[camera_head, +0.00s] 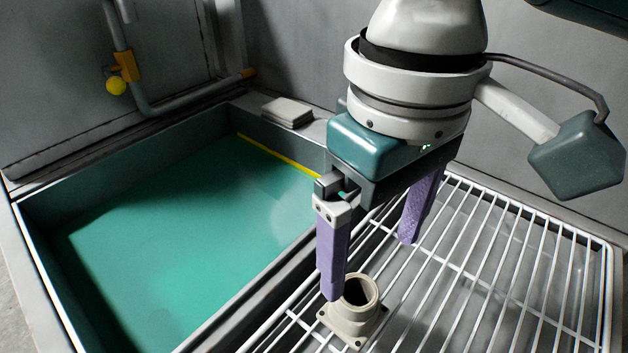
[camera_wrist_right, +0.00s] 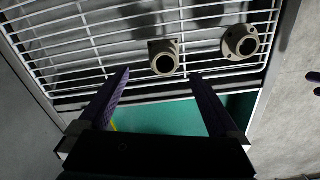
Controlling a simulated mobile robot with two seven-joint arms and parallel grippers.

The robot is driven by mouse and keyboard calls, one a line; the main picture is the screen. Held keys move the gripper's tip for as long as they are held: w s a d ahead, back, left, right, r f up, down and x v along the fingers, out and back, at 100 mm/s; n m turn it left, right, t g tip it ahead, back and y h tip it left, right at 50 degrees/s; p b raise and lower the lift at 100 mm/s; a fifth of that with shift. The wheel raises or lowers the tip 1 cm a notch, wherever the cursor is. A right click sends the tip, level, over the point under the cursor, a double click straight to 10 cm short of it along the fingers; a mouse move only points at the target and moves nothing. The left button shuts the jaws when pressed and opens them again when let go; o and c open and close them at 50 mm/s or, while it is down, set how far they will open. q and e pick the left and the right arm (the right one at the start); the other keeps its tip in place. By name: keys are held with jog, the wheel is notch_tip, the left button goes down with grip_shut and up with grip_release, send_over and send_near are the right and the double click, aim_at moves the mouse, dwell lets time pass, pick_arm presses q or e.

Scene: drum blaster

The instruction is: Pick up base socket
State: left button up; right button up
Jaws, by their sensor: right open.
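A beige socket (camera_head: 345,328) with a square flange and a round, open collar stands on the white wire rack, at the bottom centre of the head view. It also shows in the right wrist view, near the middle and just beyond the fingertips. My right gripper (camera_head: 370,268) is open and empty, with two purple fingers pointing down. In the head view its nearer finger overlaps the socket's collar edge; contact cannot be told. In the right wrist view the socket lies roughly in line with the gap between the fingers (camera_wrist_right: 159,76). My left gripper is out of view.
A second beige fitting (camera_wrist_right: 229,44) with a round flange lies on the rack, right of the square one in the right wrist view. The wire rack (camera_head: 470,279) borders a deep green-floored basin (camera_head: 190,240). A grey block (camera_head: 287,112) sits on the basin's back rim.

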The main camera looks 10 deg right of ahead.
aim_at(358, 291)
jog(key=f, duration=0.5)
jog(key=f+b, duration=0.1)
jog(key=f, duration=0.1)
jog(key=shift+s+a+f, duration=0.1)
jog(key=shift+a+f, duration=0.2)
jog(key=shift+a, duration=0.05)
grip_shut()
dwell(0.4)
